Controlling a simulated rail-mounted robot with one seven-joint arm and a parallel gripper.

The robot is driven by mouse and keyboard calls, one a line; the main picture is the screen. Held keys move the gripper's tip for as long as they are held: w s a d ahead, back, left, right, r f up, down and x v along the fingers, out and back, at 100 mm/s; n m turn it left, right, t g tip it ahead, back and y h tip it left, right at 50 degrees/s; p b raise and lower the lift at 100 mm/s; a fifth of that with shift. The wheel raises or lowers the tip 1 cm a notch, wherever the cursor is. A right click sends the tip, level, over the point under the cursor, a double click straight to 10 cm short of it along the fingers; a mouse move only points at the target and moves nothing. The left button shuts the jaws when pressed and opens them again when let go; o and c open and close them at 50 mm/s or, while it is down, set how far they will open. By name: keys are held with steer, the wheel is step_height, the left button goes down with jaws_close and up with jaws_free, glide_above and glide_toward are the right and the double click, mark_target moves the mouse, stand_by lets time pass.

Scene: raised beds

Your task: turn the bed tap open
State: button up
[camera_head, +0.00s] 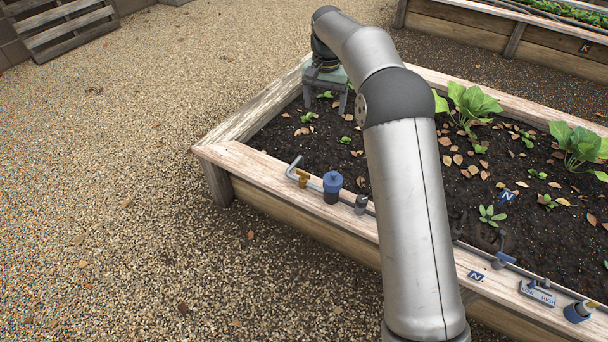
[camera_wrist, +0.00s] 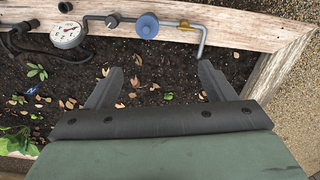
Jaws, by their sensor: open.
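My gripper (camera_head: 327,98) is open and empty over the soil near the bed's far left corner. In the wrist view its two dark fingers stand wide apart (camera_wrist: 158,78) with soil and leaves between them. A grey pipe (camera_wrist: 200,38) runs along the wooden rim, with a brass fitting (camera_head: 303,178), a blue round-topped part (camera_head: 332,185) and a small grey fitting (camera_head: 361,203). The blue part also shows beyond the fingers in the wrist view (camera_wrist: 147,25), apart from them. I cannot tell which part is the bed tap.
A dial gauge (camera_wrist: 68,35) sits on the line. A LOW/HIGH plate (camera_head: 539,292) and a blue cylinder (camera_head: 577,312) are on the rim at right. Leafy plants (camera_head: 470,104) grow in the bed. My arm hides part of the rim. Gravel (camera_head: 120,190) at left is open.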

steer(key=w+a+f+m+b, duration=0.1)
steer(key=w+a+f+b, duration=0.3)
steer(key=f, duration=0.6)
steer(key=m, duration=0.1)
glide_toward(303, 172)
step_height(303, 172, down, 9)
steer(key=b, duration=0.7)
steer(key=shift+w+d+r, duration=0.1)
steer(key=shift+w+d, duration=0.05)
steer(key=c, duration=1)
